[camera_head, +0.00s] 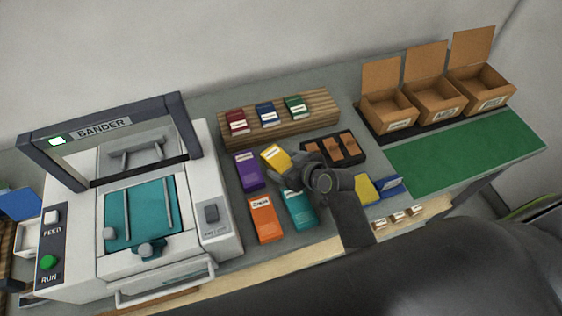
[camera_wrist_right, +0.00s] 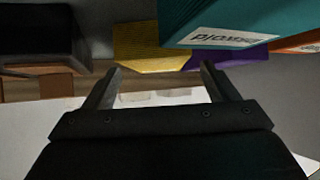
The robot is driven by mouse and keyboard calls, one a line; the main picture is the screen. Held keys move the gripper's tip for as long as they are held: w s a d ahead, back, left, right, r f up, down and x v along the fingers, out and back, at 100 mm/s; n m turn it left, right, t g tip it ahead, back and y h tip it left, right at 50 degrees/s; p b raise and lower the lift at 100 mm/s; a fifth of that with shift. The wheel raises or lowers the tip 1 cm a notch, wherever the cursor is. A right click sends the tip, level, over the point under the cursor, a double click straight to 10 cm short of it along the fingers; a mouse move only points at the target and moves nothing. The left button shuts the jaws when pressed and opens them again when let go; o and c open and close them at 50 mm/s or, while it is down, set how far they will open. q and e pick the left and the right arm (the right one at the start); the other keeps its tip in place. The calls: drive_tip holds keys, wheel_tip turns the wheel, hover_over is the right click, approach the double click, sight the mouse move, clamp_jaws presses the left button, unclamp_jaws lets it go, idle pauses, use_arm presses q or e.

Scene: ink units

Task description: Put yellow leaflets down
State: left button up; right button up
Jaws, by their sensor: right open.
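A yellow leaflet pack (camera_head: 272,155) lies on the grey table, between a purple pack (camera_head: 248,172) and my right gripper (camera_head: 284,182). My right gripper is open and empty. In the right wrist view, the yellow pack (camera_wrist_right: 150,45) is just beyond the open fingertips (camera_wrist_right: 160,72), apart from them. A second yellow item (camera_head: 365,190) lies right of my right arm, beside a blue one (camera_head: 390,186); my arm partly hides that area. My left gripper is not in view.
A teal pack (camera_head: 301,210) and an orange pack (camera_head: 264,220) lie close by. A black tray (camera_head: 358,146), a wooden rack (camera_head: 283,129) and open boxes (camera_head: 388,113) stand behind. The bander (camera_head: 210,165) is left. The green mat (camera_head: 465,148) is clear.

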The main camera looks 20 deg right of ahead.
sight(281, 161)
drive_tip(key=shift+p+x, duration=0.35)
drive_tip(key=shift+x, duration=1.5)
drive_tip(key=shift+d, duration=0.15)
drive_tip(key=c, duration=1)
drive_tip(key=shift+c, duration=0.6)
drive_tip(key=shift+r, duration=0.15)
